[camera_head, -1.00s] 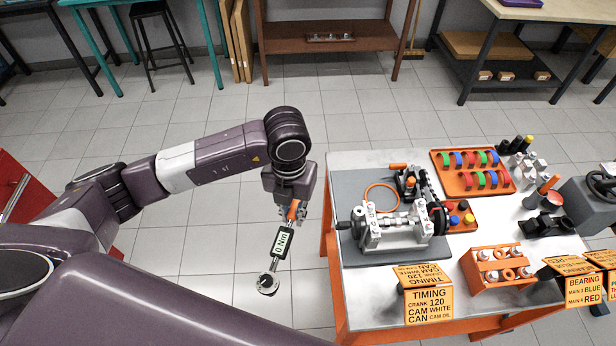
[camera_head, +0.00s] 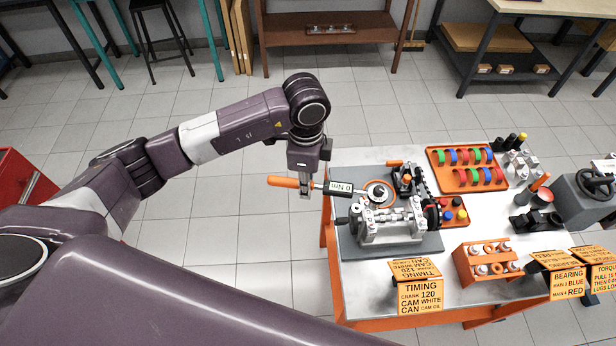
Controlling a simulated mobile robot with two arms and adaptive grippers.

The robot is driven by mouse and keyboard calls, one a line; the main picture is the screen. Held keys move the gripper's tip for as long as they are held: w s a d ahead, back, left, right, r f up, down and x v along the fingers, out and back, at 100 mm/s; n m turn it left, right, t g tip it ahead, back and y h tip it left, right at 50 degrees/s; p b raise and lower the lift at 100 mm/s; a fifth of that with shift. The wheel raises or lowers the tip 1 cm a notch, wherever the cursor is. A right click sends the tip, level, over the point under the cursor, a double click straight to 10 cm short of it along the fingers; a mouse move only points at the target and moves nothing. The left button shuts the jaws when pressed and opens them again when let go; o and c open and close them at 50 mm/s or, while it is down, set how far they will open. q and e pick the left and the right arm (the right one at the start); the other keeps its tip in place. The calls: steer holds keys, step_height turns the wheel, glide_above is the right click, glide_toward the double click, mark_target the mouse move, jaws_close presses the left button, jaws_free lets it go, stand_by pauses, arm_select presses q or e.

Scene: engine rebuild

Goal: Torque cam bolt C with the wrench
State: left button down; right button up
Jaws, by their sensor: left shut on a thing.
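The torque wrench has an orange handle (camera_head: 284,181), a display reading 0 Nm (camera_head: 340,187) and a round head (camera_head: 378,193). My left gripper (camera_head: 305,190) is shut on the wrench near its handle and holds it roughly level, with the head to the right. The wrench head is over or beside the back left of the engine block (camera_head: 388,222); I cannot tell whether it touches. Cam bolt C cannot be picked out at this size. My right gripper is not in view.
The engine stands on a grey mat (camera_head: 352,246) on the workbench (camera_head: 360,300). An orange tray of coloured bearings (camera_head: 468,167), an orange parts rack (camera_head: 487,263) and a timing sign (camera_head: 419,295) surround it. Open floor lies left of the bench.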

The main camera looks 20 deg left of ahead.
arm_select(q)
steer(key=shift+w+d+r+n, duration=0.1)
steer(key=shift+w+r+n, duration=0.1)
steer(key=shift+n, duration=0.4)
steer(key=shift+w+d+r+n, duration=0.1)
steer(key=shift+r+n, duration=0.05)
steer(key=shift+n, duration=0.45)
step_height(320, 180, down, 5)
steer(key=b, duration=0.3)
steer(key=shift+a+r, duration=0.1)
steer(key=shift+r, duration=0.1)
steer(key=shift+s+a, duration=0.15)
steer(key=shift+a, duration=0.1)
steer(key=shift+f+b, duration=0.85)
steer(key=shift+f, duration=0.3)
stand_by(1.0)
stand_by(0.4)
steer(key=shift+w+a+m+b, duration=0.25)
steer(key=shift+w+m+b, duration=0.3)
steer(key=shift+w, duration=0.25)
